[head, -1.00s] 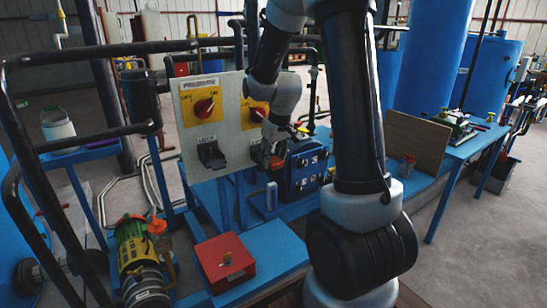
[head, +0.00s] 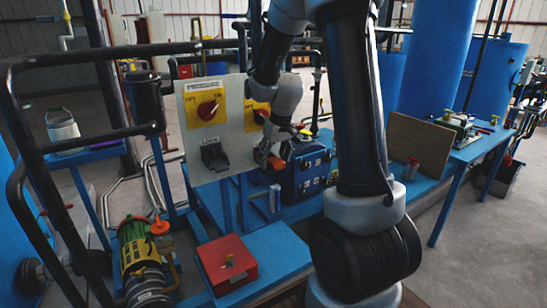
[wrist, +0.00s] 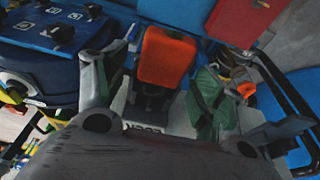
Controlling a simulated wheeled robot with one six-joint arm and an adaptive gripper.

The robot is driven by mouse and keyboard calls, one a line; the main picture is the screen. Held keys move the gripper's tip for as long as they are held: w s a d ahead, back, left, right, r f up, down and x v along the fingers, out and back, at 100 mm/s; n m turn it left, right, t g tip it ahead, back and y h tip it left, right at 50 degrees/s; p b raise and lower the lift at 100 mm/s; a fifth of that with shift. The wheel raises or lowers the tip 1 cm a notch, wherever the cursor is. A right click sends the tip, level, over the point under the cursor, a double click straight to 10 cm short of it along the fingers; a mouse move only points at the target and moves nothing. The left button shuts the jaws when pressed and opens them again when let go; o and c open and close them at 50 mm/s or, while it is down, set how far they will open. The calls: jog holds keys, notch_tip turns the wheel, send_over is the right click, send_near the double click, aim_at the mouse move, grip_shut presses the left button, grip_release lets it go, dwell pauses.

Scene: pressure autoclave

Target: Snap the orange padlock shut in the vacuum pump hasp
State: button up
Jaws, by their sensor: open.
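The orange padlock (wrist: 166,55) is between the spread fingers of my gripper (wrist: 160,78) in the wrist view, with a visible gap on its left side. Its body hides the shackle, so I cannot tell whether it is closed. A dark hasp (wrist: 150,98) shows just below it, near a label. In the head view, the padlock (head: 262,158) is partly hidden by my gripper (head: 272,158), which is open at the right half of the pale switch panel (head: 229,150). The right hasp is hidden there.
The panel carries a red rotary switch (head: 208,110) on yellow and a black left hasp (head: 214,154). A blue box (head: 308,170) stands close right of my gripper. A red box (head: 226,262) and a green-yellow pump (head: 140,255) are below. Black rails stand at left.

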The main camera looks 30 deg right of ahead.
aim_at(279, 163)
jog(key=v, duration=1.1)
jog(key=shift+s+r, duration=0.2)
jog(key=shift+r, duration=0.2)
